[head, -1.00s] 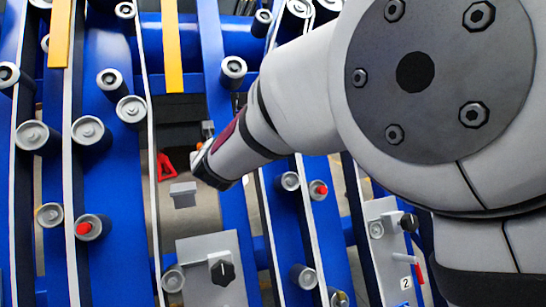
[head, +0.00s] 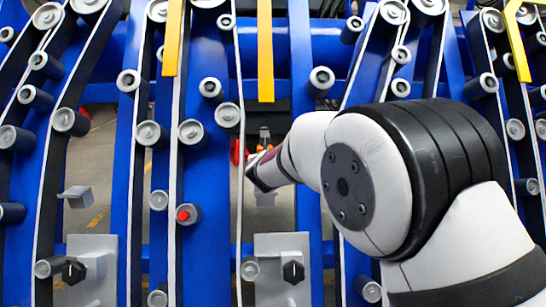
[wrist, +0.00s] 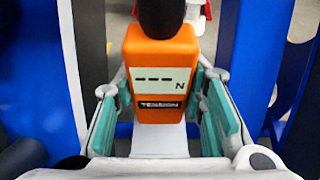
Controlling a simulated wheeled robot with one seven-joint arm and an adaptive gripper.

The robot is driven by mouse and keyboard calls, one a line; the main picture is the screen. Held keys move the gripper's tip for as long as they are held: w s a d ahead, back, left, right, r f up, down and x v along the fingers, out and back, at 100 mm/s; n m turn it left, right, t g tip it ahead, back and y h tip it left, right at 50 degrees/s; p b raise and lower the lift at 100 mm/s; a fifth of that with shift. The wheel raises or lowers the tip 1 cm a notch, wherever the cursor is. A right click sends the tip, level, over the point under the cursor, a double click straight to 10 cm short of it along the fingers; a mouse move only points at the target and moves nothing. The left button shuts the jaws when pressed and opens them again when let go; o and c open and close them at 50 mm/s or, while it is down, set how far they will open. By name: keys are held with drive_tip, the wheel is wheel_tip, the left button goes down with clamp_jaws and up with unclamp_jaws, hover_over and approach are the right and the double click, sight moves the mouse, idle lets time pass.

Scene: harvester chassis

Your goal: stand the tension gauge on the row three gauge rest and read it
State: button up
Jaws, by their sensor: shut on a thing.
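The tension gauge (wrist: 160,72) is an orange box with a black top. Its pale display shows dashes and an N, with no number. My gripper (wrist: 162,100) is shut on it, with teal pads at both sides. In the head view only small orange parts of the gauge (head: 262,149) show past my wrist. A small grey gauge rest (head: 265,198) is just below my gripper in that view. A pale surface lies under the gauge in the wrist view. I cannot tell whether the gauge touches the rest. No row number is legible now.
Another grey rest (head: 77,196) stands to the left. Grey plates with black knobs (head: 293,271) are below the rests. Blue beams, belts and several rollers (head: 193,132) surround the place. A yellow bar (head: 265,50) hangs above my gripper. My arm hides the right side.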

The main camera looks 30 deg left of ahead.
drive_tip(key=shift+f+b, duration=1.75)
drive_tip(key=shift+b, duration=0.35)
drive_tip(key=shift+f+b, duration=0.4)
drive_tip(key=shift+b, duration=0.05)
drive_tip(key=o, duration=1.2)
drive_tip(key=shift+o, duration=0.2)
drive_tip(key=shift+f, duration=0.1)
drive_tip(key=shift+d, duration=0.1)
drive_tip(key=v, duration=1.2)
